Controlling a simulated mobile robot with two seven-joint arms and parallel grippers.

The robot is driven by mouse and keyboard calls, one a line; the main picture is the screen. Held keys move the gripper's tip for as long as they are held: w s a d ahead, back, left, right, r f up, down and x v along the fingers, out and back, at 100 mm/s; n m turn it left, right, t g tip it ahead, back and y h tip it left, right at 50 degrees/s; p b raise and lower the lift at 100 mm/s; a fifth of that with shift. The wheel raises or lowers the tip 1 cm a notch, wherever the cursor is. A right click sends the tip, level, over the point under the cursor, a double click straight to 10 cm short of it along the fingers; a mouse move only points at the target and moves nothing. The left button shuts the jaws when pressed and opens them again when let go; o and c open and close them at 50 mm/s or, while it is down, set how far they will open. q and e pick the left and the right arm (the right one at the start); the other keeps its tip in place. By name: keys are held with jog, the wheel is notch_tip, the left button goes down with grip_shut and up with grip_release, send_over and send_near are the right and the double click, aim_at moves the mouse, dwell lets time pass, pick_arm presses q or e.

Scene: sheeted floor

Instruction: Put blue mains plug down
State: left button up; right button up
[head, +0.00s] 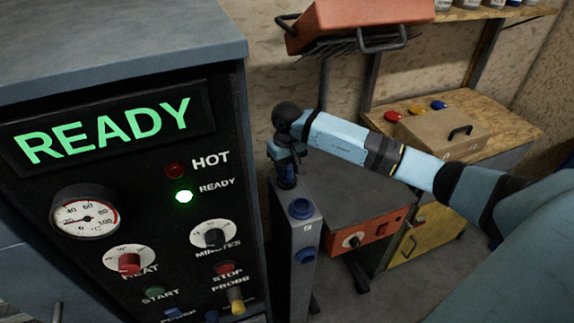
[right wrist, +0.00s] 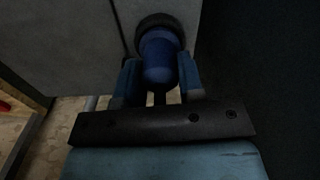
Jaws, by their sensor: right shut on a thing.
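The blue mains plug (right wrist: 160,55) is between the two fingers of my right gripper (right wrist: 158,85), which is shut on it. A dark round ring shows at the plug's far end, against a grey surface. In the head view my right gripper (head: 287,160) points down at the top of a narrow grey post, with the dark blue plug (head: 287,182) just below the fingers. I cannot tell whether the plug touches the post or sits in it. My left gripper is not in view.
The grey post (head: 284,235) carries blue round sockets (head: 300,208). A black control panel (head: 130,215) reading READY stands close on the left. An orange-fronted unit (head: 360,235) and a wooden bench (head: 500,130) with coloured buttons are to the right.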

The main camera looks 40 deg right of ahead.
jog(key=shift+f, duration=0.15)
jog(key=o, duration=1.1)
